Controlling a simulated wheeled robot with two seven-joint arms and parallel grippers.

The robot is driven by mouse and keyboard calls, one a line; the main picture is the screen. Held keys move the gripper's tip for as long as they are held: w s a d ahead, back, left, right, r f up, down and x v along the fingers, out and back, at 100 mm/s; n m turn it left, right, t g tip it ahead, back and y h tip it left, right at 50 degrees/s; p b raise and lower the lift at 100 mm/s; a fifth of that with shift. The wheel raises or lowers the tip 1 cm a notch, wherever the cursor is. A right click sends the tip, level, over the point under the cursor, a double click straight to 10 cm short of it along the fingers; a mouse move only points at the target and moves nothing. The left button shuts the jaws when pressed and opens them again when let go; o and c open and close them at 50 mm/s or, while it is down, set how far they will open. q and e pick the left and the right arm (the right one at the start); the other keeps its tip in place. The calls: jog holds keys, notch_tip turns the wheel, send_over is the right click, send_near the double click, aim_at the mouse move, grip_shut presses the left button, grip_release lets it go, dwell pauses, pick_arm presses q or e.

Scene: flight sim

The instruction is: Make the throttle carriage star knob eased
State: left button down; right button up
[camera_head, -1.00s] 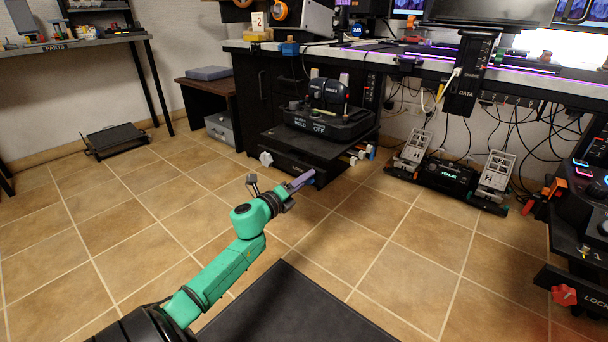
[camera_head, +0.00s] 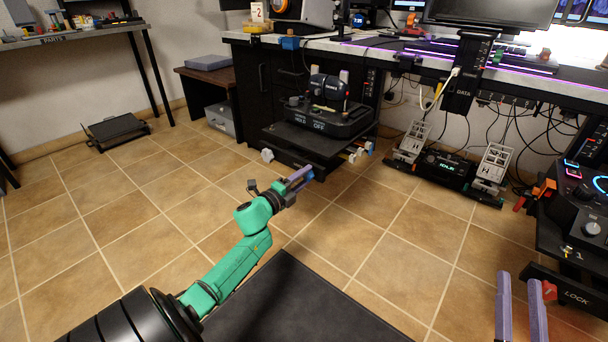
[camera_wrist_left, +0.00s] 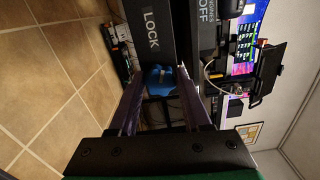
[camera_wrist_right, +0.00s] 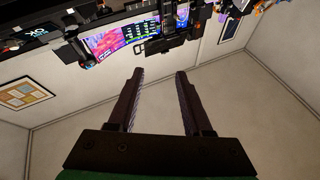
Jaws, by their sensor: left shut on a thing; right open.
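The throttle carriage (camera_head: 292,146) is a black platform under the throttle unit (camera_head: 325,119). In the left wrist view, a blue star knob (camera_wrist_left: 165,78) sits between the fingers beside a LOCK label. My left gripper (camera_wrist_left: 161,84) is shut on this knob. In the head view, my left gripper (camera_head: 304,176) is at the carriage's front, and its fingers hide most of the knob. My right gripper (camera_head: 519,275) is open, with both fingers raised at the lower right. In the right wrist view (camera_wrist_right: 159,75) nothing is between its fingers.
A white knob (camera_head: 267,155) sits at the carriage's left. A red knob (camera_head: 549,290) beside another LOCK label is close to my right fingers. Pedals (camera_head: 447,171) and hanging cables lie under the desk. The tiled floor (camera_head: 130,215) at left is open.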

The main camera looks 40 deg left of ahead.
pick_arm(q)
jog(key=shift+n+p, duration=0.45)
jog(key=shift+n, duration=0.15)
jog(key=shift+n+p, duration=0.35)
jog(key=shift+n, duration=0.05)
pick_arm(e)
jog(key=s+f+g, duration=0.3)
jog(key=f, duration=0.6)
jog(key=s+a+f+g+h, duration=0.1)
jog(key=s+f+g, duration=0.2)
jog(key=f, duration=0.7)
jog(key=shift+s+a+f+m+g, duration=0.2)
jog(key=shift+s+a+m+g, duration=0.15)
jog(key=shift+s, duration=0.25)
pick_arm(q)
jog(key=shift+c, duration=1.8)
grip_release()
